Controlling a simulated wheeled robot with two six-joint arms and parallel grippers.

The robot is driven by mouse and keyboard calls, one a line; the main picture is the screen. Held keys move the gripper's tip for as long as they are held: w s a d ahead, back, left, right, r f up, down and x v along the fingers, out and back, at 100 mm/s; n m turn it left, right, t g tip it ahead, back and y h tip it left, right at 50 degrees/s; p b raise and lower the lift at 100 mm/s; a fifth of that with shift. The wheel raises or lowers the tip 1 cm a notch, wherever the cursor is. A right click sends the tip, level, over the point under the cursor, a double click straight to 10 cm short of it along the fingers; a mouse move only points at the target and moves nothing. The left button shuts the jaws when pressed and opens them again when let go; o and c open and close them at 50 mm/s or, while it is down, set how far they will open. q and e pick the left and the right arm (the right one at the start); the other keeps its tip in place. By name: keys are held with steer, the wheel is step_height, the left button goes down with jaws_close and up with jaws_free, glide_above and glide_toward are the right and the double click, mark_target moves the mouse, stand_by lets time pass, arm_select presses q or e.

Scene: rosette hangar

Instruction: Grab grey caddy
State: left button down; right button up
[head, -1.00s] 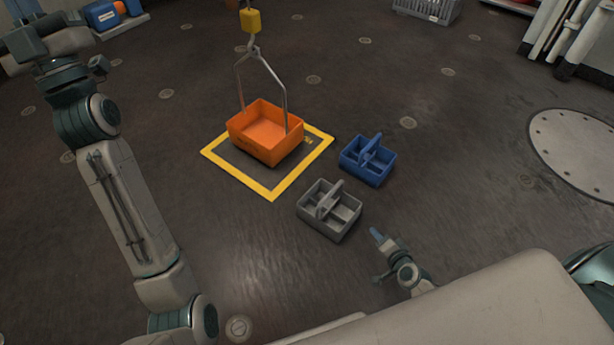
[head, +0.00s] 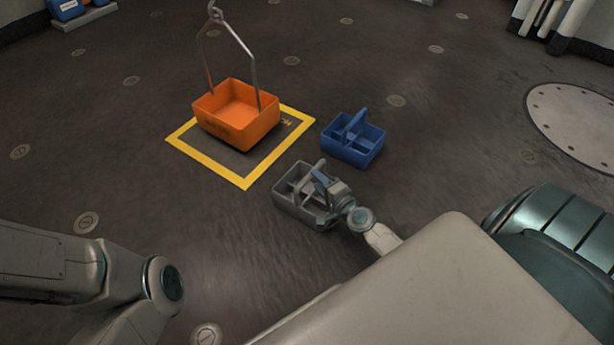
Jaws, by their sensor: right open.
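The grey caddy (head: 292,203) stands upright on the dark floor, with compartments and a raised middle handle partly hidden by my gripper. My right gripper (head: 318,182) is open over the right part of the caddy, close to its handle. I cannot tell whether the fingers touch the handle or are around it. My left arm comes in at the lower left, and its gripper is outside the picture.
A blue caddy (head: 352,139) stands just behind and right of the grey one. An orange bin (head: 238,115) hangs from a metal bail over a yellow-edged floor square (head: 238,182). Floor to the left is clear.

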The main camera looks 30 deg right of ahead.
steer(key=w+f, duration=0.2)
steer(key=w, duration=0.4)
steer(key=shift+w+b, duration=0.4)
steer(key=shift+b, duration=0.05)
jaws_close()
steer(key=shift+r, duration=0.1)
stand_by(0.9)
